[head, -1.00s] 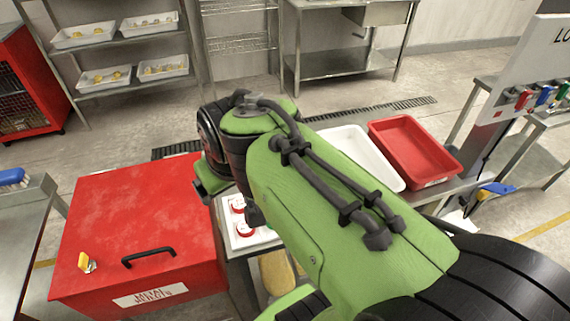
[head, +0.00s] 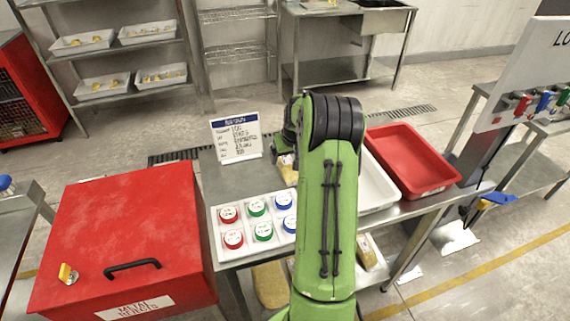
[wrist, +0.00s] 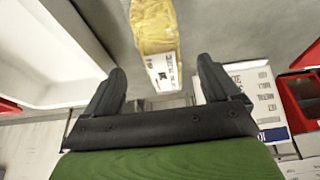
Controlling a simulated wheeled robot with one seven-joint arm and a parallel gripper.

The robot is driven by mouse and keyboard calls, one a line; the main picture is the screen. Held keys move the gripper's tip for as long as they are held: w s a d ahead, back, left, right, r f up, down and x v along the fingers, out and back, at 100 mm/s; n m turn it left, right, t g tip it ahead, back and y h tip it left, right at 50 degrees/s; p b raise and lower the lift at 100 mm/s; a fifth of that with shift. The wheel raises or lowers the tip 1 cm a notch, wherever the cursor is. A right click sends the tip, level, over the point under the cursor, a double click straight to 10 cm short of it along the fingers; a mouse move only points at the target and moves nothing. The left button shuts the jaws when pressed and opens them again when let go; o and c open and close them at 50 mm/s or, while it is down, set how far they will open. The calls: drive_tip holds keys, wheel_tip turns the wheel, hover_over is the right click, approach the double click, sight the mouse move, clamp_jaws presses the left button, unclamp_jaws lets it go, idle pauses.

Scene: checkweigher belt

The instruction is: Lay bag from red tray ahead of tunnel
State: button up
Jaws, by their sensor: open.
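A yellow bag with a white printed label (wrist: 155,35) lies on the bare grey table in the wrist view. In the head view only part of this bag (head: 288,168) shows beside my arm. My gripper (wrist: 161,75) is open, with its fingers apart and the label end of the bag showing between and beyond the tips. I cannot tell the height gap. The red tray (head: 447,184) stands at the right end of the table and looks empty. No tunnel or belt can be made out.
A white tray (head: 392,199) stands between my arm and the red tray. A sign (head: 236,138) and a white holder with coloured round pieces (head: 250,247) are on the left. A red reject box (head: 125,235) stands further left. More bags (head: 270,285) lie below the table.

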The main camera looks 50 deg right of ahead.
sight(286, 158)
drive_tip(key=x, duration=0.6)
drive_tip(key=shift+w+r+b, duration=0.1)
drive_tip(key=shift+w+b, duration=0.15)
drive_tip(key=shift+b, duration=0.15)
drive_tip(key=shift+r, duration=0.1)
drive_tip(key=c, duration=1.4)
wheel_tip(286, 158, up, 10)
drive_tip(key=shift+r+p, duration=0.1)
drive_tip(key=shift+p, duration=0.9)
